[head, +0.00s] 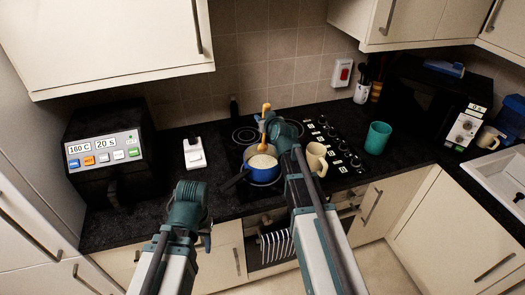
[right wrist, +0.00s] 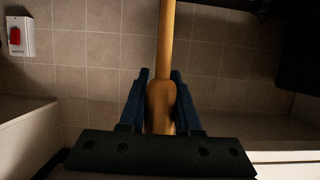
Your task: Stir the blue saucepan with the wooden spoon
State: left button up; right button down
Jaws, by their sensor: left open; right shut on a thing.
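The blue saucepan (head: 263,174) stands on the black hob with pale contents in it. Its dark handle points to the lower left. The wooden spoon (head: 263,147) is nearly upright over the saucepan, its lower end at the pale contents; how deep it reaches I cannot tell. My right gripper (head: 267,122) is shut on the spoon's upper part, above the saucepan. In the right wrist view the spoon's handle (right wrist: 167,45) runs between the fingers (right wrist: 155,100). My left gripper (head: 206,238) is open and empty, low in front of the counter, left of the saucepan.
A beige mug (head: 316,158) stands close to the right of the saucepan. A teal cup (head: 377,138) is further right, past the hob knobs. Wall cupboards hang above.

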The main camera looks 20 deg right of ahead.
notch_tip(320, 180, up, 5)
jog(key=p, duration=0.5)
dwell(0.4)
notch_tip(320, 180, down, 10)
jog(key=b, duration=0.9)
jog(key=shift+r+b, duration=0.25)
jog(key=shift+b, duration=0.05)
